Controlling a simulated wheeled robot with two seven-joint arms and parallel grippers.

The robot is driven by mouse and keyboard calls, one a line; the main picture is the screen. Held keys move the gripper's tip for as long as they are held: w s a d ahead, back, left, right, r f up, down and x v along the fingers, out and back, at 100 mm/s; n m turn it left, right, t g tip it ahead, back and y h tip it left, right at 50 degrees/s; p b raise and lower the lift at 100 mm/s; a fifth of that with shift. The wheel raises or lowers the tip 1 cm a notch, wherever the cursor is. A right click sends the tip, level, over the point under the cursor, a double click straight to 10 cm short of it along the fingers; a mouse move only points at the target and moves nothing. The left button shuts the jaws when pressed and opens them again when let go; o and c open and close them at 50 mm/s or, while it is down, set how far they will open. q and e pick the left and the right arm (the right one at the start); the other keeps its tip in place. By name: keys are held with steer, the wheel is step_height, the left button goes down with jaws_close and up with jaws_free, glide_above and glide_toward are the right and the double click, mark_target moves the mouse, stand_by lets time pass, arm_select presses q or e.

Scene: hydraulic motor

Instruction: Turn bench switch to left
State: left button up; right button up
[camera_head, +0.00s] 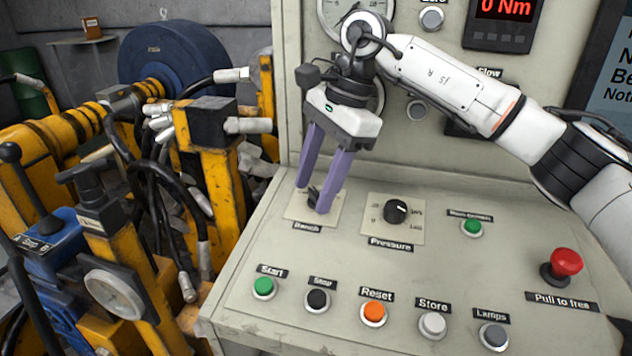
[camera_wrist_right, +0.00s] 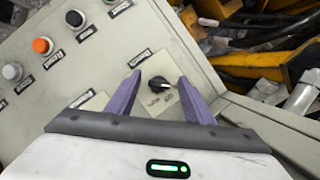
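The bench switch (camera_head: 313,194) is a dark knob on a light square plate above the "Bench" label, at the left of the sloped panel. My right gripper (camera_head: 314,198) comes down over it with its two purple fingers apart, one on each side of the knob. In the right wrist view the dark switch (camera_wrist_right: 158,84) shows between the fingertips of my right gripper (camera_wrist_right: 160,76), with a gap on both sides. The fingers partly hide the switch in the head view, so its pointing direction is unclear there. My left gripper is not in view.
The pressure knob (camera_head: 397,210) stands close to the right of the bench switch. A green start button (camera_head: 263,287), an orange reset button (camera_head: 373,312) and a red emergency knob (camera_head: 563,265) sit on the same panel. Yellow machinery (camera_head: 205,175) with hoses fills the left.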

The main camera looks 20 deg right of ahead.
steer(key=v, duration=0.7)
steer(key=shift+r, duration=0.25)
steer(key=shift+s+d, duration=0.1)
stand_by(0.4)
